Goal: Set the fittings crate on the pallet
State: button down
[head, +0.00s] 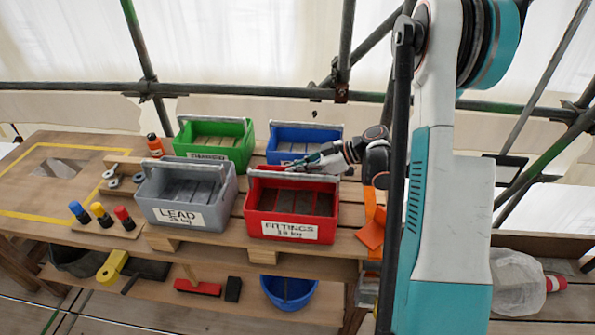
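The red fittings crate (293,218), labelled FITTINGS, stands level at the front right of the slatted wooden pallet (228,225). Its underside is hidden, so I cannot tell whether it rests fully on the slats. Its pale handle (262,174) is raised across the top. My gripper (308,163) reaches in from the right and is at the handle, near its middle. The fingers are small and partly lost against the handle, so their grip is unclear.
On the pallet, a grey LEAD crate (186,216) stands close left, a green crate (213,150) back left and a blue crate (300,137) directly behind. Orange pieces (370,235) lie right. A yellow-outlined area (25,195) is far left. Scaffold poles (345,45) cross behind.

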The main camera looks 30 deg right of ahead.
jog(key=c, duration=1.8)
grip_release()
jog(key=shift+p+v, duration=0.8)
jog(key=shift+v, duration=3)
